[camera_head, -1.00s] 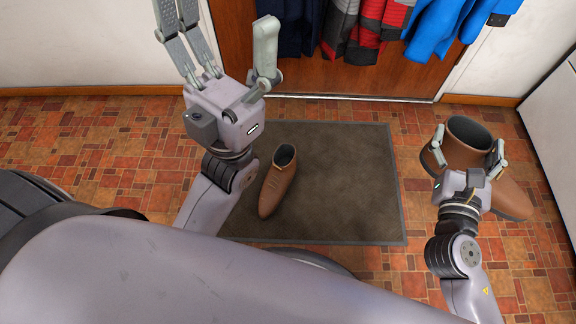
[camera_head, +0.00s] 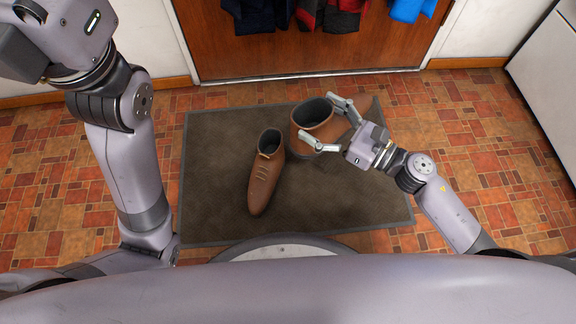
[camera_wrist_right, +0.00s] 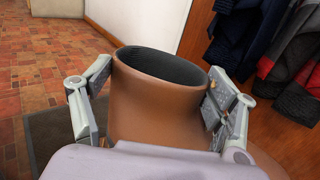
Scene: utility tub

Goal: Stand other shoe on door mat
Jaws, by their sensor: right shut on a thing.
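A brown shoe (camera_head: 265,176) stands on the dark door mat (camera_head: 215,200), left of the mat's middle, toe toward me. My right gripper (camera_head: 330,122) is shut on the other brown shoe (camera_head: 313,116). That shoe is upright, its opening up, over the right part of the mat, with its toe pointing right. I cannot tell whether its sole touches the mat. In the right wrist view the shoe's shaft (camera_wrist_right: 155,105) sits between both fingers. My left gripper's body is at the top left of the head view; its fingers are out of frame.
A wooden door (camera_head: 300,55) with hanging jackets (camera_head: 335,12) stands behind the mat. Red tiled floor (camera_head: 470,140) lies free on both sides. A white cabinet (camera_head: 548,90) stands at the right edge.

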